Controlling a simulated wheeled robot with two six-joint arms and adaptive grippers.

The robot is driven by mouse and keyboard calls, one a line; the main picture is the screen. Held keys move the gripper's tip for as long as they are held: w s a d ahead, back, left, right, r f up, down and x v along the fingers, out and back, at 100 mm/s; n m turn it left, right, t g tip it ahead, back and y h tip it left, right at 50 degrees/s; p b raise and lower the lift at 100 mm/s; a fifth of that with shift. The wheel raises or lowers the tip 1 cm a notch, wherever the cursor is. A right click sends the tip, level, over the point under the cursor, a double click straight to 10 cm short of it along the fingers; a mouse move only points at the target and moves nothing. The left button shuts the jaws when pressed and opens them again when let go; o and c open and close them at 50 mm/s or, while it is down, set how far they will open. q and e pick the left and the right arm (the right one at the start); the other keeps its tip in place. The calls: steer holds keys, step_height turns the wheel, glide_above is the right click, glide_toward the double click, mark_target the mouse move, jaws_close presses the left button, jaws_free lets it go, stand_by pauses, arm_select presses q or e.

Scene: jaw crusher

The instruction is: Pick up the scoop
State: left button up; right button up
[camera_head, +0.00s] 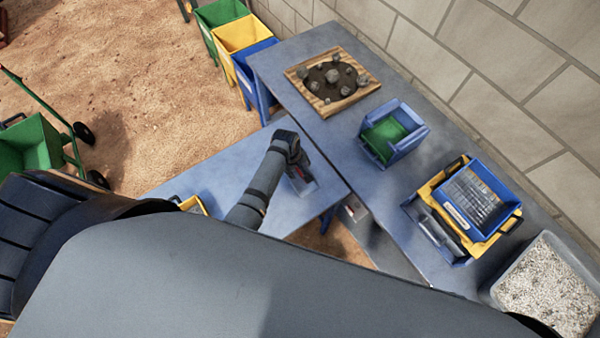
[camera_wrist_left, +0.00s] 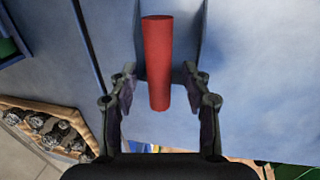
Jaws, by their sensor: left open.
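The scoop (camera_head: 305,187) lies on the lower blue-grey table (camera_head: 215,172), its grey pan partly showing beyond my left gripper. Its red handle (camera_wrist_left: 157,55) shows clearly in the left wrist view. My left gripper (camera_head: 296,166) is over the handle end of the scoop. In the left wrist view the gripper (camera_wrist_left: 159,88) is open, with one finger on each side of the handle's near end. A gap shows between each finger and the handle. My left forearm hides part of the table. My right gripper is not in view.
On the longer table (camera_head: 345,135) are a wooden tray (camera_head: 310,98) of stones, a blue box (camera_head: 410,146) with a green inside, and a blue-and-yellow unit (camera_head: 462,240). A gravel tray (camera_head: 512,262) stands at right. A yellow item (camera_head: 195,204) is partly hidden by my body.

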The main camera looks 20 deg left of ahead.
arm_select(q)
jaws_close()
steer(key=shift+w, duration=0.15)
stand_by(0.4)
